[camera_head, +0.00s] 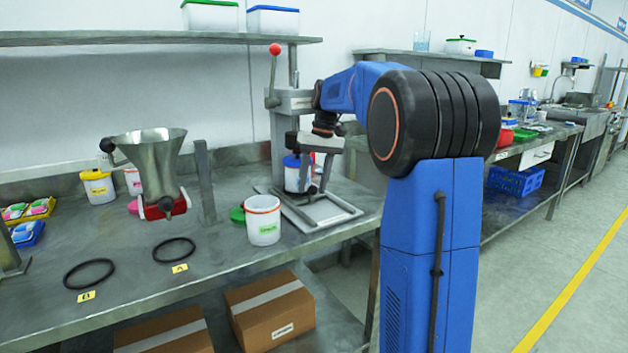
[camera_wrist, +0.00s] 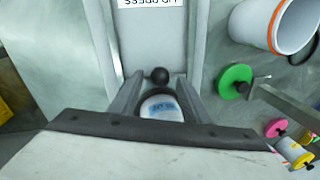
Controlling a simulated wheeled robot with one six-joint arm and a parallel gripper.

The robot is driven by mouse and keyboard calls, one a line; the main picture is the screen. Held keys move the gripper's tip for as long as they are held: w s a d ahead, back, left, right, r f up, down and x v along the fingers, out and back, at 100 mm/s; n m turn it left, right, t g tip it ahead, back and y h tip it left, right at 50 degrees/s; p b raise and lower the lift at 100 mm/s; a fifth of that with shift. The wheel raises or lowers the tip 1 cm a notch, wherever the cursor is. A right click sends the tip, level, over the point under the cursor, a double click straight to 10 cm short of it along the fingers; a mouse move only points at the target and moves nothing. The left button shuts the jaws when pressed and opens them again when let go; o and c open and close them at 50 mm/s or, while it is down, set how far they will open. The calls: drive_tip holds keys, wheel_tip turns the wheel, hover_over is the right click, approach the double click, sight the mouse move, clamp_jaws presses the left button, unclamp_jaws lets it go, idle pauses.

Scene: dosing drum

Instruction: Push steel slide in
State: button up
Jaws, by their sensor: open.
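A flat steel plate with a raised rim (camera_head: 321,211), which looks like the steel slide, extends forward from the foot of the lever press (camera_head: 291,103). Its bare, labelled surface also shows in the wrist view (camera_wrist: 155,45). A white jar with a blue lid (camera_head: 293,177) stands at its back, partly hidden by my gripper. My gripper (camera_head: 318,182) points down over the plate, open. In the wrist view its fingers (camera_wrist: 163,88) stand either side of a black ball knob (camera_wrist: 160,75) and a pale round thing with a blue label (camera_wrist: 160,107). I cannot tell whether they touch anything.
A white tub with an orange rim (camera_head: 263,220) and a green lid (camera_head: 237,215) lie left of the plate. A steel hopper (camera_head: 150,165) on a red base stands farther left. Two black rings (camera_head: 89,274) lie near the front edge.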

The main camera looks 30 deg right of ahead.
drive_tip(key=d+r, duration=0.3)
drive_tip(key=r, duration=1.4)
drive_tip(key=shift+s+d, duration=0.15)
drive_tip(key=shift+s, duration=0.1)
drive_tip(key=shift+s, duration=0.1)
